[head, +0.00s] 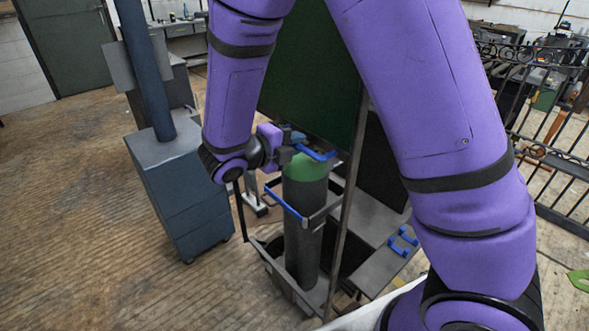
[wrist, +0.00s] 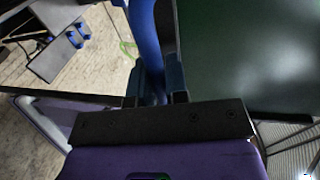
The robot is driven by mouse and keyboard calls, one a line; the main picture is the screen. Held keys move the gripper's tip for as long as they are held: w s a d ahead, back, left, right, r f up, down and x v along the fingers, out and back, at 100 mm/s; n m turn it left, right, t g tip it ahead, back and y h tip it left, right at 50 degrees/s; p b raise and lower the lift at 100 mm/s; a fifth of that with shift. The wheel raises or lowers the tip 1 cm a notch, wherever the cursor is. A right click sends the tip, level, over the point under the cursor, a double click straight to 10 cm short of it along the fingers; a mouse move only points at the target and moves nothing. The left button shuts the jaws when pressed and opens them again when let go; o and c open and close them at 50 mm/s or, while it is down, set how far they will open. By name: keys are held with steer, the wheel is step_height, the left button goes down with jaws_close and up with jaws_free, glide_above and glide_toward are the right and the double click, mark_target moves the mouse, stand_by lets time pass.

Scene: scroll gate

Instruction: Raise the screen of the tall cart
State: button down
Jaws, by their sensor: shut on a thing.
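The tall cart's screen is a dark green panel (head: 312,75) in the middle of the head view, partly hidden behind my arm. It also fills the right of the wrist view (wrist: 250,50). A blue handle (head: 318,154) sits at the screen's lower edge, and it shows as a blue bar in the wrist view (wrist: 145,40). My gripper (head: 296,147) is shut on this handle, with its fingers on either side of the bar in the wrist view (wrist: 154,88). The cart's thin upright post (head: 346,205) stands right of the handle.
A dark gas cylinder with a green top (head: 305,225) stands in the cart's base, just below my gripper. A blue bar (head: 284,202) crosses near it. A blue-grey cabinet (head: 185,195) stands left. Black railings (head: 560,160) are at right. The floor at left is clear.

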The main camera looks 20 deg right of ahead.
mark_target(309, 110)
step_height(309, 110, up, 7)
steer(key=shift+r, duration=0.2)
steer(key=shift+w+r, duration=0.1)
steer(key=c, duration=1.1)
jaws_free()
steer(key=shift+a, duration=0.25)
steer(key=v, duration=1)
steer(key=shift+s+a, duration=0.15)
steer(key=shift+s, duration=0.1)
